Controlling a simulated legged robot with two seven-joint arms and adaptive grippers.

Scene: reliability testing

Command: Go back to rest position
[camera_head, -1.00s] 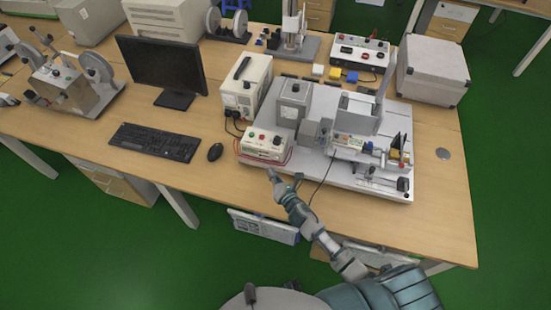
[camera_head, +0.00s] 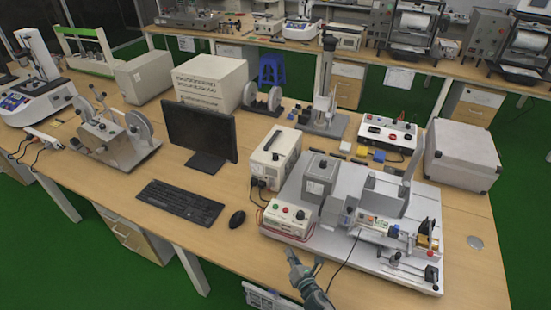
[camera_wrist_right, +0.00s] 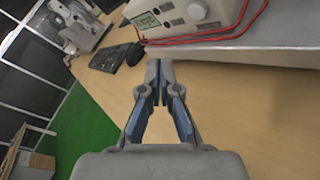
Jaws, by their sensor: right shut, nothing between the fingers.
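My right gripper (camera_head: 304,262) is at the front edge of the wooden table (camera_head: 365,285), just in front of the white control box with red and green buttons (camera_head: 288,219). In the right wrist view the fingers of my right gripper (camera_wrist_right: 160,65) are together with nothing between them. The tips point toward the table's far side, apart from the grey base plate (camera_wrist_right: 240,48). The control box (camera_wrist_right: 175,15) and its red wires show above the tips there. My left gripper is in neither view.
A test rig on the grey base plate (camera_head: 330,248) fills the table's right side. A mouse (camera_head: 237,219), keyboard (camera_head: 181,201) and monitor (camera_head: 200,135) stand to the left. A large grey case (camera_head: 462,155) is at the right. Bare table lies along the front edge.

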